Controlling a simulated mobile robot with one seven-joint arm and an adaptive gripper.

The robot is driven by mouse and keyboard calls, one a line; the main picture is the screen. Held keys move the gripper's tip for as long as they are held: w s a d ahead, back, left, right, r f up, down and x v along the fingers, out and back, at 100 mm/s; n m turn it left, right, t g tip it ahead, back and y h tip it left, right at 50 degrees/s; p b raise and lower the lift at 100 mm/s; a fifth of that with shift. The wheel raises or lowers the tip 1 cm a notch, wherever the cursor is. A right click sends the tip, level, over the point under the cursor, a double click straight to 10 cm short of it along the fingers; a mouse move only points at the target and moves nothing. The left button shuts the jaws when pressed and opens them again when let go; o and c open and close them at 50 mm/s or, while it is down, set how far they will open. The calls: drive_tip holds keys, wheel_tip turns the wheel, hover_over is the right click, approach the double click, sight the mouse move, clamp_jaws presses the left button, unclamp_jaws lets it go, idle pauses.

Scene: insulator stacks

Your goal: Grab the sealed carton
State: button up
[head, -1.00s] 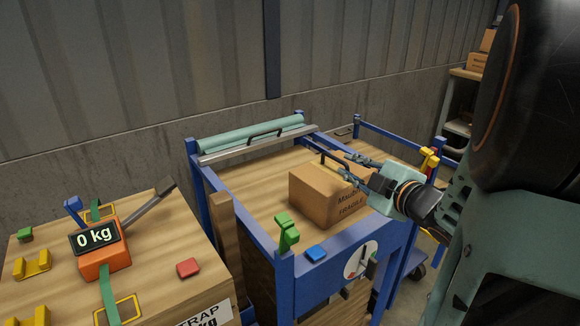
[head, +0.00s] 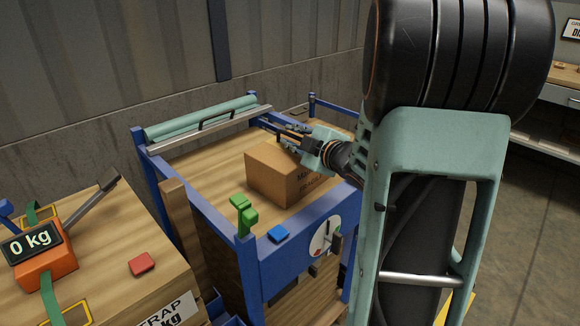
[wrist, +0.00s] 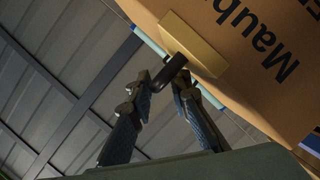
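The sealed carton (head: 272,178) is a brown box with dark print. It sits upright on the wooden top of a blue-framed stand in the head view. My gripper (head: 270,132) is at its upper back edge, with two dark fingers visibly apart. In the wrist view the carton (wrist: 262,70) fills the upper right, with a pale tape-like strip on it. The fingertips (wrist: 162,80) are beside the carton, not around it. A short black rounded piece shows at the tips; I cannot tell what it belongs to.
The blue stand (head: 300,238) has corner posts, a green clip (head: 243,215) and a teal roll (head: 200,117) along its back. A bench at left holds an orange scale (head: 45,265) reading 0 kg and a red block (head: 142,264). A corrugated wall stands behind.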

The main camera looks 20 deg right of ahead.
drive_tip(key=shift+w, duration=0.35)
drive_tip(key=shift+c, duration=0.4)
clamp_jaws()
drive_tip(key=shift+r, duration=0.2)
